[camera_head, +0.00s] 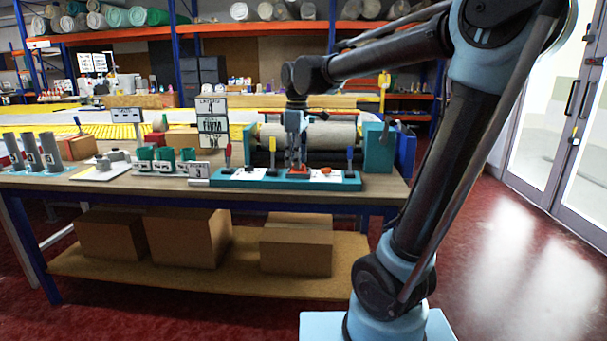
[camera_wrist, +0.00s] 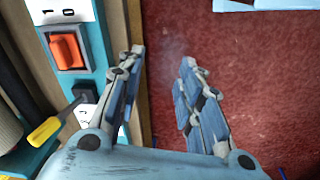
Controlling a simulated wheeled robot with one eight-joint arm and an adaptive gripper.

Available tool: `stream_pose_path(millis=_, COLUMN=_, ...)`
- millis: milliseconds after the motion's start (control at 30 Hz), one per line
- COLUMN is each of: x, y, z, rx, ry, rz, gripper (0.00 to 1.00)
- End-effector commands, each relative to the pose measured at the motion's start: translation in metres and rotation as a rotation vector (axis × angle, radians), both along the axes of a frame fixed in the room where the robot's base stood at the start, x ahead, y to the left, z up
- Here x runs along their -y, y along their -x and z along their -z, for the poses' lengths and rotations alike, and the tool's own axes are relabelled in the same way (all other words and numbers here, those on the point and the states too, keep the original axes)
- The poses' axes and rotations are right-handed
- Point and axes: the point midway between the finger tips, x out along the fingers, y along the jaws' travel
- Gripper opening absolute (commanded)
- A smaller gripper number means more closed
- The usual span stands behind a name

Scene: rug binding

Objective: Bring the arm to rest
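My gripper (camera_head: 296,158) hangs pointing down in front of the teal control panel (camera_head: 222,181) on the workbench in the head view. In the wrist view my gripper (camera_wrist: 163,55) has its two blue fingers apart, with nothing between them. Below the fingers are the bench's edge and the red floor. An orange rocker switch (camera_wrist: 67,51) on the teal panel (camera_wrist: 95,32) lies left of the fingers, apart from them, beside a label marked 1 and 0. My arm reaches up from the right and folds over towards the bench.
A yellow-handled lever (camera_wrist: 44,132) stands near the fingers. A grey roller (camera_head: 325,134) lies behind the panel. Green cups (camera_head: 165,160) and grey tubes (camera_head: 32,151) stand to the left. Cardboard boxes (camera_head: 190,238) fill the lower shelf. Red floor (camera_head: 505,265) is clear at right.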

Motion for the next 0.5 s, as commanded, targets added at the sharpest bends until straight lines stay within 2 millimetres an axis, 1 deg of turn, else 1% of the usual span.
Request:
stream_pose_path(millis=33, x=0.018, y=0.009, z=0.006, rx=0.004, ry=-0.004, rz=0.057, gripper=0.33)
stream_pose_path(millis=200, x=0.067, y=0.036, z=0.029, rx=0.02, ry=-0.022, rz=0.253, gripper=0.33)
stream_pose_path(millis=367, x=0.108, y=0.066, z=0.055, rx=0.034, ry=-0.039, rz=0.437, gripper=0.33)
stream_pose_path(millis=500, x=0.138, y=0.094, z=0.081, rx=0.048, ry=-0.055, rz=0.599, gripper=0.33)
